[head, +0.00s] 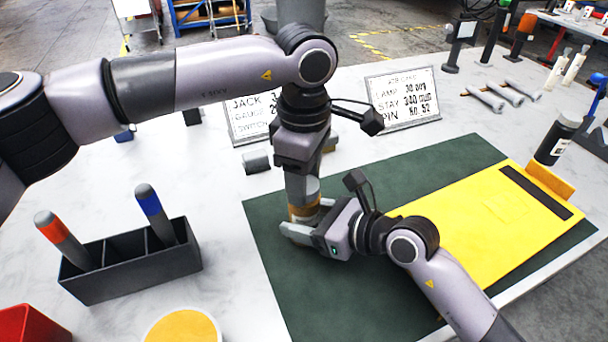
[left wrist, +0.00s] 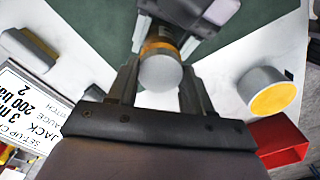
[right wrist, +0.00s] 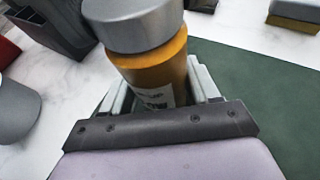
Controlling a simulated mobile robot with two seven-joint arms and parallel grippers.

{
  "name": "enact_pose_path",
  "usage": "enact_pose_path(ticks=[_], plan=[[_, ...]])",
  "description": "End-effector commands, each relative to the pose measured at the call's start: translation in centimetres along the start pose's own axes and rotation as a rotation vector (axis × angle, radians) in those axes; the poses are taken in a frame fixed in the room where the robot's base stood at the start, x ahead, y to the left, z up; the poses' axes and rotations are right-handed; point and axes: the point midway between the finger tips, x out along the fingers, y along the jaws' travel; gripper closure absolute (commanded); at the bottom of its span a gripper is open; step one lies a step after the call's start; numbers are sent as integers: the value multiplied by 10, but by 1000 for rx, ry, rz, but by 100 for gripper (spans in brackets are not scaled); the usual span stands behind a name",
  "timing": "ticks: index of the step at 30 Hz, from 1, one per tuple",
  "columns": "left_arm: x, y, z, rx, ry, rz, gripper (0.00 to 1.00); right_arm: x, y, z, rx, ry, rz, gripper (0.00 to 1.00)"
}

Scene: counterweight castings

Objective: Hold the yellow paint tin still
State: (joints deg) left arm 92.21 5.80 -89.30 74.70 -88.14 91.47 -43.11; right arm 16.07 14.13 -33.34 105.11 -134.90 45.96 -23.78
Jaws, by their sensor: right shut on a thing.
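The yellow paint tin (head: 296,212) has an amber-yellow body, a pale label and a grey lid, and stands upright over the green mat (head: 300,285). It fills the right wrist view (right wrist: 160,75). My right gripper (head: 305,228) is shut on the tin's lower body from the right side. My left gripper (head: 303,182) points down from above the lid. In the left wrist view, its fingers stand apart on either side of the grey lid (left wrist: 160,73), with gaps visible. No left finger shows in the right wrist view. Whether the tin's base touches the mat is hidden.
A dark holder (head: 130,265) with orange-topped and blue-topped markers stands left. A grey round pot with a yellow top (head: 182,326) and a red bin (head: 30,325) are near the front. A yellow panel (head: 490,225) covers the mat's right. Two sign cards (head: 403,98) stand behind.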

Motion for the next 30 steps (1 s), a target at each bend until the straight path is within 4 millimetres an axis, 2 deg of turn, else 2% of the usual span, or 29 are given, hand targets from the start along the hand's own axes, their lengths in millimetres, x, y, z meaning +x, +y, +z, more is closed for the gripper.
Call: enact_pose_path(ticks=[1,3,14,17,24,30], plan=[[0,0,0,-2,0,2,37,0,0,0,-1,1,0,100],[0,0,0,-2,0,2,20,0,0,0,-1,1,0,100],[-6,1,0,-4,0,2,20,0,0,0,0,1,0,100],[-19,1,0,-4,-1,3,20,0,0,0,0,1,0,100],[-70,1,0,-3,0,5,20,0,0,0,0,1,0,100],[-105,0,0,-3,0,3,20,0,0,0,0,1,0,100]])
